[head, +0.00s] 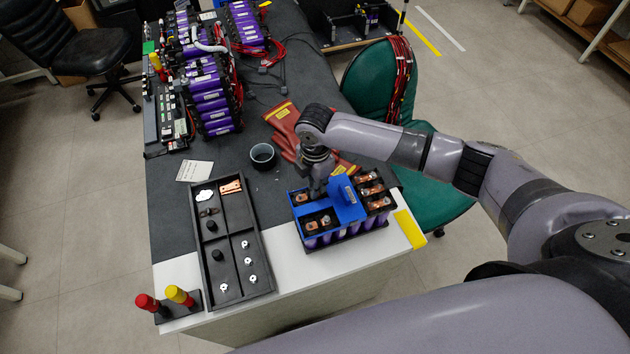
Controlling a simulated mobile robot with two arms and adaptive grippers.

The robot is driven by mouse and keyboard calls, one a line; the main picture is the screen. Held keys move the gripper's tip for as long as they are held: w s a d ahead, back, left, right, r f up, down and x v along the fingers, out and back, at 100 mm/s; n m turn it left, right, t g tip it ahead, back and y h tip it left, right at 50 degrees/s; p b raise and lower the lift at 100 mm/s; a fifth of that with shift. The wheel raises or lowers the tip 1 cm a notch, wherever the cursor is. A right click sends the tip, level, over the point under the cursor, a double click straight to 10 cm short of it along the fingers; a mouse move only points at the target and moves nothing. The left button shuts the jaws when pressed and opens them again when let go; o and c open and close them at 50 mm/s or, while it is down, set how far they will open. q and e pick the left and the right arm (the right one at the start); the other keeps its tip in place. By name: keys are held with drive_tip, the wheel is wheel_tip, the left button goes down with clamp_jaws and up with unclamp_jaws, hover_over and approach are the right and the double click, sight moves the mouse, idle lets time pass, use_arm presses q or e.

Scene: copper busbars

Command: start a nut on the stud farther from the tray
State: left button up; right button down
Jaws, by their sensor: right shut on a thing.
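The battery module (375,222) stands at the front right of the bench, with a blue cover (346,206) over part of its top and several copper busbars (319,222) showing. The studs are too small to make out one by one. The black tray (268,262) lies to its left, with several small silvery nuts (248,262) in its near part and a copper busbar (231,187) at its far end. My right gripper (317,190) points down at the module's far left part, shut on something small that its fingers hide. My left gripper is out of view.
A dark cup (262,155) and red gloves (284,118) lie beyond the module. Red and yellow-handled tools (179,295) stand at the front left corner. Purple battery packs (208,95) fill the far left. A green chair (370,80) is against the right side.

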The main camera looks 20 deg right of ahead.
drive_tip(key=shift+s+f+m+p, duration=0.1)
drive_tip(key=shift+m+p, duration=1.4)
drive_tip(key=shift+m, duration=0.3)
drive_tip(key=shift+m+p, duration=0.35)
drive_tip(key=shift+m, duration=0.15)
drive_tip(key=shift+f, duration=0.15)
drive_tip(key=shift+s+m+p, duration=0.1)
drive_tip(key=shift+m+p, duration=0.35)
drive_tip(key=shift+m, duration=0.05)
drive_tip(key=shift+m+p, duration=0.5)
drive_tip(key=shift+m, duration=0.4)
drive_tip(key=shift+f+m, duration=0.15)
drive_tip(key=shift+m, duration=0.65)
drive_tip(key=c, duration=2.1)
unclamp_jaws()
drive_tip(key=shift+m, duration=0.6)
drive_tip(key=o, duration=0.6)
